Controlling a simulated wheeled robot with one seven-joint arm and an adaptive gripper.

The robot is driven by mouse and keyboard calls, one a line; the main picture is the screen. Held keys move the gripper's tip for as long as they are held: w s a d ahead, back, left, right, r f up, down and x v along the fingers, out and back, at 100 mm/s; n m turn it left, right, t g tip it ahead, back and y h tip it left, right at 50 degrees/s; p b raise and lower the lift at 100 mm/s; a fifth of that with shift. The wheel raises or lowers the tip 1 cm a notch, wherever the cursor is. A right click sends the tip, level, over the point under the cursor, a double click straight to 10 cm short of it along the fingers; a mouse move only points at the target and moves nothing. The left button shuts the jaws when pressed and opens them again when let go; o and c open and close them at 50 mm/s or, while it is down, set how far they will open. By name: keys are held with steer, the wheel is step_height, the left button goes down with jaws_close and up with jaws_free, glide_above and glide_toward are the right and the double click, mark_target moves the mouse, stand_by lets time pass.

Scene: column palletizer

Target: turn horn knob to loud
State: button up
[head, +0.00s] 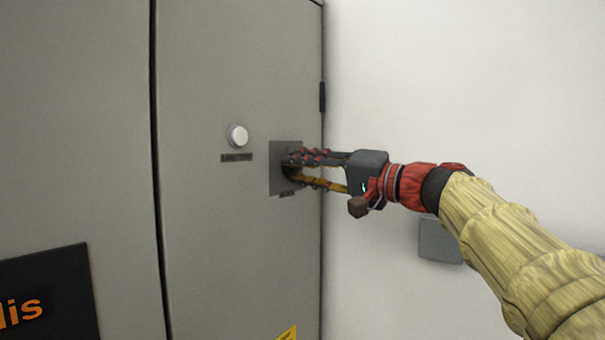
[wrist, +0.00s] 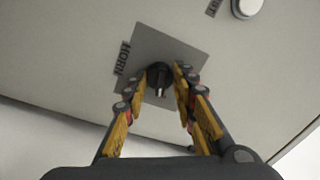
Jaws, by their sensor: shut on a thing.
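The horn knob (wrist: 160,78) is a small black round knob on a grey square plate (wrist: 152,43), with a HORN label (wrist: 122,58) beside the plate in the wrist view. A light mark shows on the knob's lower side in that view. My gripper (wrist: 161,82) is shut on the knob, with one finger on each side of it. In the head view my gripper (head: 291,168) reaches in from the right to the plate (head: 276,182) on the cabinet door. The fingers hide most of the knob there, and no loud marking is legible.
A white round button (head: 238,136) with a dark label (head: 237,157) sits left of the plate on the grey cabinet (head: 225,250). A black hinge (head: 322,97) is on the cabinet's right edge. A grey box (head: 438,241) is on the white wall (head: 450,70).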

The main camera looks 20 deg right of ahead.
steer(key=m, duration=0.4)
steer(key=shift+m+h+p, duration=0.3)
steer(key=shift+m+p, duration=0.05)
steer(key=shift+m, duration=0.05)
steer(key=shift+m+p, duration=0.65)
steer(key=shift+m, duration=1.55)
steer(key=shift+f, duration=0.1)
steer(key=o, duration=1.1)
steer(key=shift+o, duration=0.3)
steer(key=shift+s, duration=0.1)
steer(key=v, duration=1.1)
steer(key=shift+s, duration=0.45)
steer(key=shift+d, duration=0.1)
